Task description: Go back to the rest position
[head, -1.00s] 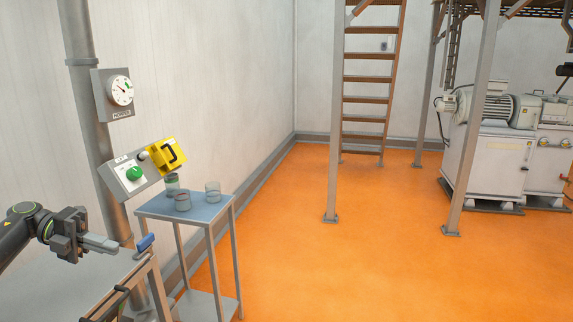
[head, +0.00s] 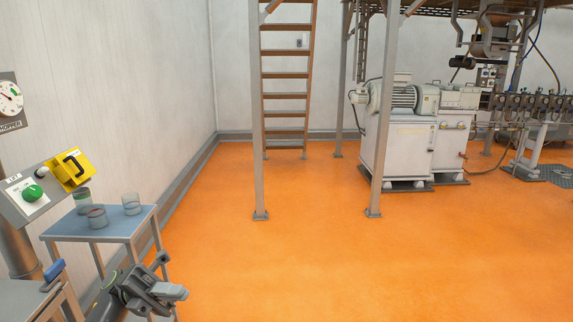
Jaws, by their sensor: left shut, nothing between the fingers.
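My left gripper (head: 172,291) is at the lower left of the head view, in front of and below the small blue-topped table. Its fingers are together with nothing between them. It is clear of the table and touches nothing that I can see. My right gripper is not in the picture.
A small table (head: 113,226) holds several glass jars, such as the right one (head: 131,204). A ladder (head: 285,98) and a machine (head: 405,145) stand behind open orange floor (head: 300,260).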

